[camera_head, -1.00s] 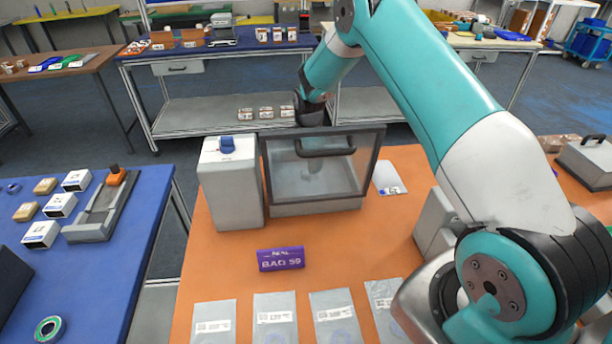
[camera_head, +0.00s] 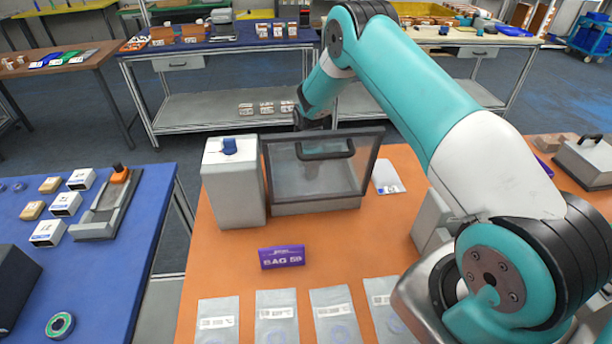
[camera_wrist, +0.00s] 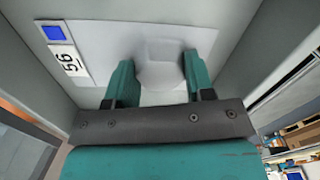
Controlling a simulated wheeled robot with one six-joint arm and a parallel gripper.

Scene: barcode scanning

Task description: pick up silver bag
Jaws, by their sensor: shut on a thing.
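In the wrist view a pale silver-grey bag (camera_wrist: 108,40) lies flat, with a white label (camera_wrist: 62,48) that has a blue square and digits looking like 56. My gripper (camera_wrist: 158,64) is shut on a raised, bunched part of this bag between its two teal fingers. Several other silver bags (camera_head: 275,312) lie in a row at the front of the orange table, and one (camera_head: 387,176) lies right of the box.
The grey-framed box (camera_head: 318,208) with a dark handle surrounds my gripper; its walls are close in the wrist view. A white unit (camera_head: 233,185) stands left of it. A purple sign (camera_head: 282,257) reads BAG 59. The orange table (camera_head: 225,262) is bare around the sign.

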